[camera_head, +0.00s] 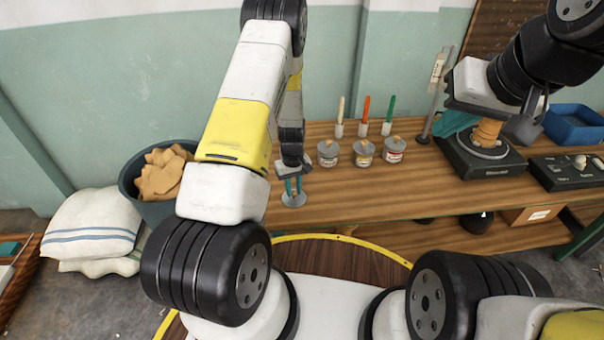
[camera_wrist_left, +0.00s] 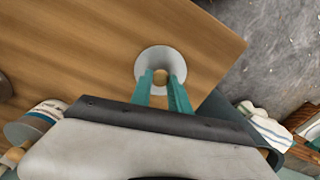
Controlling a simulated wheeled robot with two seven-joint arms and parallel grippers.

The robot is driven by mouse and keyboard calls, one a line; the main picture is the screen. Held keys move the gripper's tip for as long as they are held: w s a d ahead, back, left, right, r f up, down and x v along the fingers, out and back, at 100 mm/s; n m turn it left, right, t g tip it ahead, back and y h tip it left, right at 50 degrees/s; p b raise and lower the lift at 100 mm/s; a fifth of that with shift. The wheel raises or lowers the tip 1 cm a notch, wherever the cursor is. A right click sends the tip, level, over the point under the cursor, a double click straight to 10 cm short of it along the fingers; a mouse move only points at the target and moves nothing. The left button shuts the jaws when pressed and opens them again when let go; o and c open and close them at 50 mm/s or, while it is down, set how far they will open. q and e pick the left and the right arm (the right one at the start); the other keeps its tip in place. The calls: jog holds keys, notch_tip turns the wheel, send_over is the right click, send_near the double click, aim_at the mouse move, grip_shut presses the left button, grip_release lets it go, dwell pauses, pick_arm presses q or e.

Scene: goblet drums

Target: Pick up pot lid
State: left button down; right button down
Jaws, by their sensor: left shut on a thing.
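The pot lid (camera_head: 294,199) is a small grey-white disc near the front left corner of the wooden table. It also shows in the left wrist view (camera_wrist_left: 159,62), with its round tan knob between my teal fingertips. My left gripper (camera_head: 292,186) is shut on this knob, with the disc below the fingers. I cannot tell whether the lid touches the tabletop. My right gripper (camera_head: 472,128) is at a tan clay goblet form (camera_head: 487,133) on a wheel. Its arm hides part of its jaws, so its grip is unclear.
Several lidded jars (camera_head: 364,154) stand on the table (camera_head: 420,182), with upright coloured-handled tools (camera_head: 364,117) behind. A dark wheel base (camera_head: 482,160) and blue tray (camera_head: 574,125) are at right.

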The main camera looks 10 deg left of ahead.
aim_at(294, 192)
pick_arm(q)
jog(key=shift+r, duration=0.15)
jog(key=shift+r, duration=0.6)
notch_tip(294, 192, up, 2)
jog(key=shift+r, duration=0.2)
jog(key=s+d, duration=0.2)
jog(key=s, duration=0.5)
jog(key=s+d+r, duration=0.1)
jog(key=s+d, duration=0.1)
jog(key=s, duration=0.6)
jog(key=shift+s+d, duration=0.2)
jog(key=shift+d, duration=0.05)
notch_tip(294, 192, up, 9)
